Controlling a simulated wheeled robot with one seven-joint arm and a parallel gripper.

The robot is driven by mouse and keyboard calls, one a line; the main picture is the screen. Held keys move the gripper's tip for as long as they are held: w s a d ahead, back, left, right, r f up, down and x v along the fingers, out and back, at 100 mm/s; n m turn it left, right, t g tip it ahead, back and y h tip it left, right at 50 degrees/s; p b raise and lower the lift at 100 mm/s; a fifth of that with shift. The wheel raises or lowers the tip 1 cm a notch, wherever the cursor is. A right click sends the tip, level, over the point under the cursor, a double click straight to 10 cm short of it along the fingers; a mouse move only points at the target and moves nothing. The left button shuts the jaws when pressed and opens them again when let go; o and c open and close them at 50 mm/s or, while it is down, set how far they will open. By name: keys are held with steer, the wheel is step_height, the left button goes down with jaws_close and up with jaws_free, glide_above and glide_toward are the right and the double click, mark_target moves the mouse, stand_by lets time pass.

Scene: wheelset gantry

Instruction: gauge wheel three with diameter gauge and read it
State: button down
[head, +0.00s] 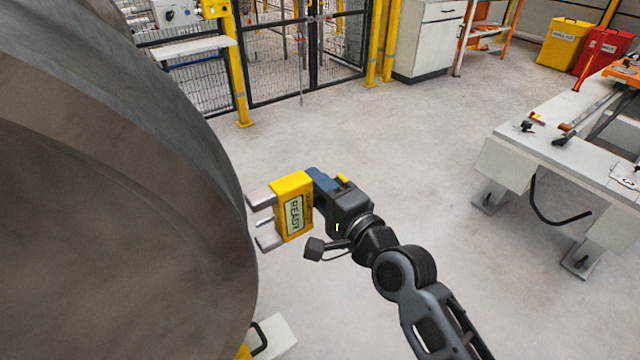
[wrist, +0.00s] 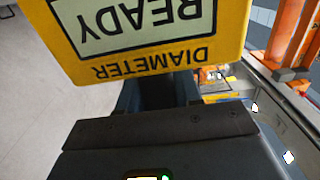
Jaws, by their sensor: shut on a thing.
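The yellow diameter gauge (head: 292,205) is held in my gripper (head: 318,190), its display reading READY. The gauge's grey prongs point left toward a large grey-brown wheel (head: 120,190), which fills the left of the head view. The prongs are close to the wheel's right edge; I cannot tell whether they touch it. In the wrist view the gauge (wrist: 150,55) fills the top, with READY and DIAMETER upside down. My gripper (wrist: 155,95) is shut on it, its fingers partly hidden beneath the gauge. No wheel number is visible.
A workbench (head: 515,155) with tools stands at the right. A mesh fence (head: 275,75) with yellow posts and a white cabinet (head: 428,40) are at the back. Yellow (head: 563,42) and red (head: 600,50) bins stand at the far right. The floor between is clear.

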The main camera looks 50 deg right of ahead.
steer(key=shift+w+a+p, duration=0.2)
steer(key=shift+a+p, duration=0.5)
steer(key=shift+a, duration=0.1)
stand_by(0.8)
steer(key=shift+d, duration=0.1)
steer(key=s+d+b, duration=0.2)
steer(key=d+b, duration=0.4)
steer(key=d, duration=0.2)
steer(key=shift+d, duration=0.35)
stand_by(0.7)
stand_by(0.6)
